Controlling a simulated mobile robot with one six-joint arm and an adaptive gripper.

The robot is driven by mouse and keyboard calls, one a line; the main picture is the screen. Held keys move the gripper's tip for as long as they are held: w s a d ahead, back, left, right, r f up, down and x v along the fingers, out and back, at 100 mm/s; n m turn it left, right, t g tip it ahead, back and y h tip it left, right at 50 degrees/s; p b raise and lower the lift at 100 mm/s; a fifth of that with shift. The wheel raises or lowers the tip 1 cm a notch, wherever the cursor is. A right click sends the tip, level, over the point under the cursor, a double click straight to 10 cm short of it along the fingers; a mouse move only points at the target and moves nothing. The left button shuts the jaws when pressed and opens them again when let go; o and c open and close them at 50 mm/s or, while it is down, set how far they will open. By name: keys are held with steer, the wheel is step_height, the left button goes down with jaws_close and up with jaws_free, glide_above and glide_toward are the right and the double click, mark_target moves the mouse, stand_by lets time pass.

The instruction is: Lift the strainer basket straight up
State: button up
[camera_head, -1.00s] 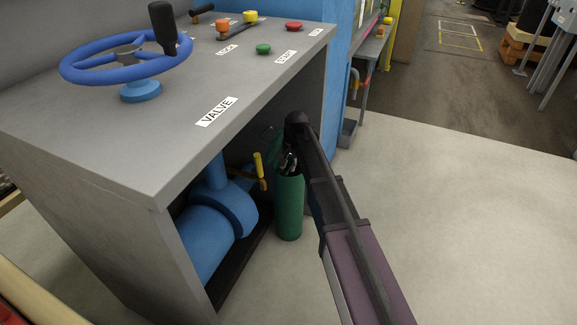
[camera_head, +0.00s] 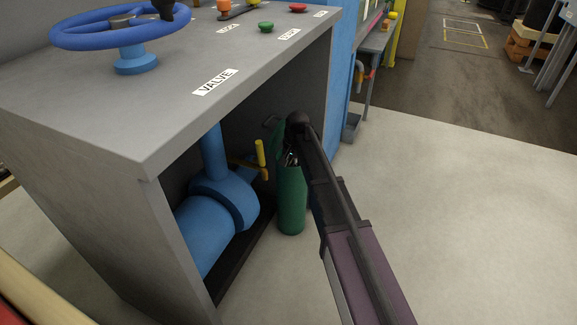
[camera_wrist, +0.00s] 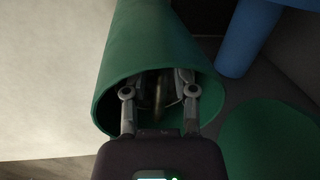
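A green upright cylinder (camera_head: 291,203), open at the top, stands on the floor beside the grey console. In the wrist view its wall (camera_wrist: 135,35) curves around my fingers. My gripper (camera_head: 291,160) points down at its mouth, and in the wrist view the fingers (camera_wrist: 158,92) reach inside the rim. A thin, dull brownish upright piece (camera_wrist: 157,88) shows between the fingers; it may be part of the strainer basket. The rest of the basket is hidden in the dark inside. I cannot tell whether the fingers grip it.
A green disc (camera_wrist: 268,138) lies beside the cylinder in the wrist view. The grey console (camera_head: 130,105) carries a blue handwheel (camera_head: 125,26) and overhangs a blue pipe (camera_head: 212,232) and a yellow-handled lever (camera_head: 261,153). The floor to the right (camera_head: 450,220) is clear.

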jaws_close()
steer(key=shift+r, duration=0.2)
step_height(320, 180, up, 12)
steer(key=p, duration=1.2)
stand_by(2.6)
steer(key=shift+r+p, duration=0.35)
steer(key=shift+p, duration=0.15)
